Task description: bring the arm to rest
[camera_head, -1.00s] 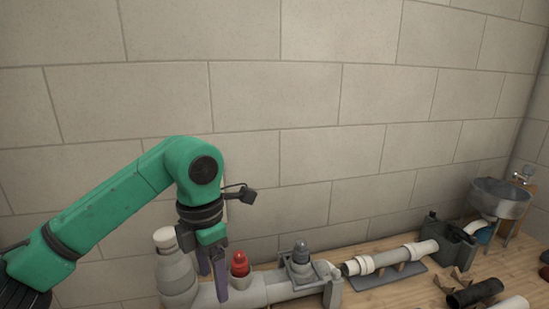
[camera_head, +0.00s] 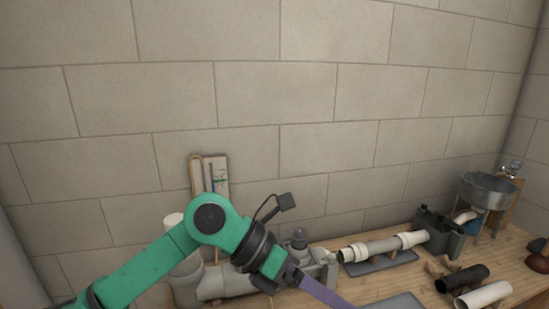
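My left arm is green and comes in from the lower left. My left gripper (camera_head: 322,290) points down and to the right, over the bench in front of the pipe assembly. One purple-grey finger shows and runs toward the bottom edge of the camera_head view. The other finger cannot be made out, so its opening is unclear. I see nothing held in the visible part. My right gripper is not in view.
A pale pipe assembly (camera_head: 226,283) stands behind my arm, partly hidden. To the right are a pipe on a grey stand (camera_head: 384,245), a dark box (camera_head: 441,236), a basin (camera_head: 487,193), and loose black (camera_head: 466,278) and white (camera_head: 484,294) pipes. A board (camera_head: 221,180) leans against the wall.

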